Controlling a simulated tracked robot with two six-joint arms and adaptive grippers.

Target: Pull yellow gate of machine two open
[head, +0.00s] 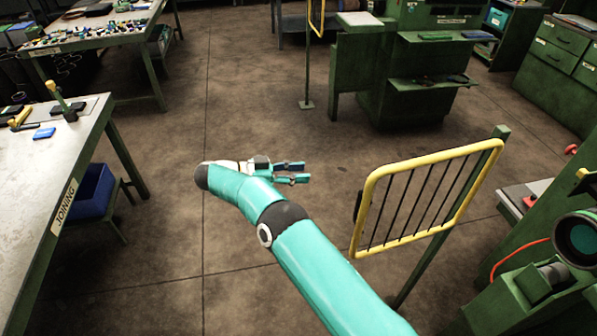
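A yellow-framed gate (432,159) with dark vertical bars stands at the right of the head view. Its right side meets a green post (497,140), and a small dark piece shows at its left edge. My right arm comes in from the bottom, and its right gripper (306,172) is left of the gate, apart from it. The two fingers are spread, with nothing between them. My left gripper is out of view. A second yellow gate (311,20) is partly cut off at the top. I cannot read which machine is number two.
A table marked JOINING (82,150) stands at the left, with a blue bin (92,190) below it. A green machine (405,75) stands at the back. Green machinery (540,270) fills the lower right. The floor (230,120) between them is clear.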

